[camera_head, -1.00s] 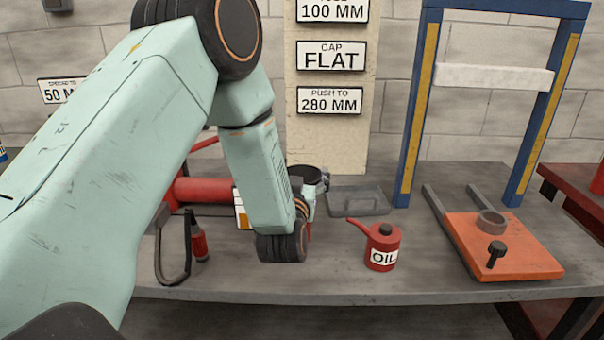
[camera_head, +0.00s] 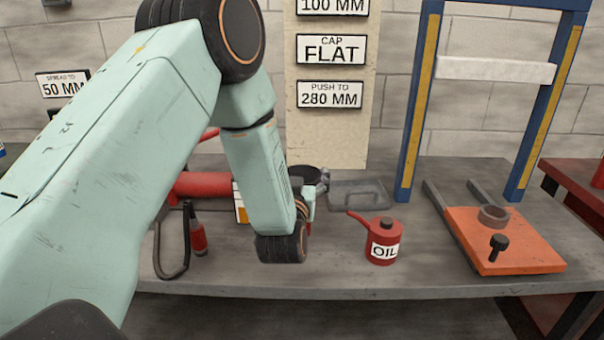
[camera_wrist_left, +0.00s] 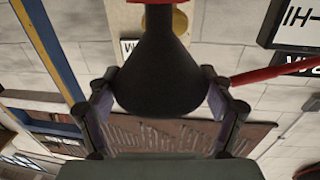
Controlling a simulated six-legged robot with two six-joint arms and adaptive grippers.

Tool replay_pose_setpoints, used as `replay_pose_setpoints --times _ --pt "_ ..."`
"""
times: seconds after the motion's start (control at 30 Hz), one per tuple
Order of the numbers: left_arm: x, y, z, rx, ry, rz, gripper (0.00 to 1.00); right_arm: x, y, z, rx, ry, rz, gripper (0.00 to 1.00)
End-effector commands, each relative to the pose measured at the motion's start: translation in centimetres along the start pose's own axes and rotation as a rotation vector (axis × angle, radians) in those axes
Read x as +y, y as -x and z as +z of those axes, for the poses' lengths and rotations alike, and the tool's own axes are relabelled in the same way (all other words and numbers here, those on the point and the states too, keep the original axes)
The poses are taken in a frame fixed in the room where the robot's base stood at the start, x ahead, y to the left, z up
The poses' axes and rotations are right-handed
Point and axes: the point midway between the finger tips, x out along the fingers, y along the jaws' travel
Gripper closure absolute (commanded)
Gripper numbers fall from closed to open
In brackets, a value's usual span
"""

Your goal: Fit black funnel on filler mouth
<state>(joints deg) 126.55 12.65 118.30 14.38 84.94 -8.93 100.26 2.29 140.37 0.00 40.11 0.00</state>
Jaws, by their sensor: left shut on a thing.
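The black funnel (camera_wrist_left: 160,75) is gripped between the fingers of my left gripper (camera_wrist_left: 160,85) in the left wrist view. Its wide part is between the fingers and its narrow end points to the top of the picture. A brassy round part (camera_wrist_left: 180,22) and a red part show right by the narrow end; I cannot tell whether the spout touches or enters them. In the head view the funnel's dark rim (camera_head: 305,172) shows behind my left forearm, and the spout and filler mouth are hidden. My right gripper is not in view.
A red cylinder (camera_head: 203,187) lies on the bench behind my arm. A red-handled tool (camera_head: 198,237) is in front of it. A red oil can (camera_head: 383,242), a grey tray (camera_head: 358,195), an orange plate (camera_head: 505,240) and a blue frame (camera_head: 418,105) stand to the right.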

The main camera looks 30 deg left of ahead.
Motion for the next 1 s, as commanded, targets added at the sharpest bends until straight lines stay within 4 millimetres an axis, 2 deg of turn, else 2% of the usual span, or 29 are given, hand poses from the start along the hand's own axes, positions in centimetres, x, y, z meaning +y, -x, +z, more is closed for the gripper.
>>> replay_pose_setpoints --times 0.97,1.0 --pt "0.0 0.0 2.1 0.001 0.000 0.000 0.50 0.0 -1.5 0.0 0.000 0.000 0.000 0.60" --pt "0.0 0.0 2.2 0.001 0.000 0.000 0.18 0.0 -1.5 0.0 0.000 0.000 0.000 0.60"
